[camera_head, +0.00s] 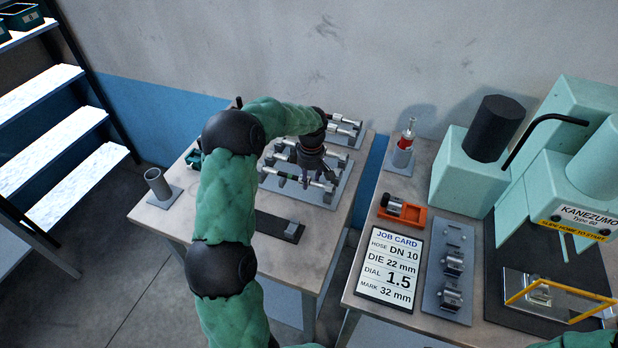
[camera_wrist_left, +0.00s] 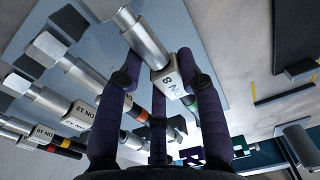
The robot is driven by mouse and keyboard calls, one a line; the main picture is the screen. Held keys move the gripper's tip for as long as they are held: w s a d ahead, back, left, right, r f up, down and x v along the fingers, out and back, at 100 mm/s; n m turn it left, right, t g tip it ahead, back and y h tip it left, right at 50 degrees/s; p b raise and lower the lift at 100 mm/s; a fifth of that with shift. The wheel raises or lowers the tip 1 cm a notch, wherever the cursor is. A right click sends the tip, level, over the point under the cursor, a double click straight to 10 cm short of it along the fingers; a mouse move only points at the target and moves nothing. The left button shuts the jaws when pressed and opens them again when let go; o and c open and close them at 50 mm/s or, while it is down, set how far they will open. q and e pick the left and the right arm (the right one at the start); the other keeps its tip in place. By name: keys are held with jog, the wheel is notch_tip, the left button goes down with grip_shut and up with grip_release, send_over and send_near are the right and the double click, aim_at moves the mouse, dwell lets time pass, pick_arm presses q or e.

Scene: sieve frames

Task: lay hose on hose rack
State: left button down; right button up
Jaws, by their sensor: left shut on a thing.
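My left gripper (camera_head: 312,168) is over the front part of the hose rack (camera_head: 325,197), a grey plate with upright supports on the left table. It is shut on a short hose with silver ends and a white "DN 8" label (camera_wrist_left: 168,80). I cannot tell whether the held hose touches the rack supports. In the left wrist view, hoses marked DN 12 (camera_wrist_left: 82,113) and DN 10 (camera_wrist_left: 42,132) lie to the left of the held one. My right gripper is out of view.
A grey cup on a base (camera_head: 157,184) and a dark strip with a block (camera_head: 275,225) are on the left table. Across a gap, the right table holds the job card (camera_head: 391,266), an orange tray (camera_head: 401,215), die holders (camera_head: 450,270) and the mint-green press (camera_head: 470,175).

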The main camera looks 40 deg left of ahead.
pick_arm(q)
jog(key=shift+f+b, duration=0.3)
jog(key=shift+f, duration=0.15)
dwell(0.3)
jog(key=c, duration=0.7)
grip_release()
jog(key=shift+c, duration=0.2)
notch_tip(320, 180, up, 12)
jog(key=shift+w+d, duration=0.2)
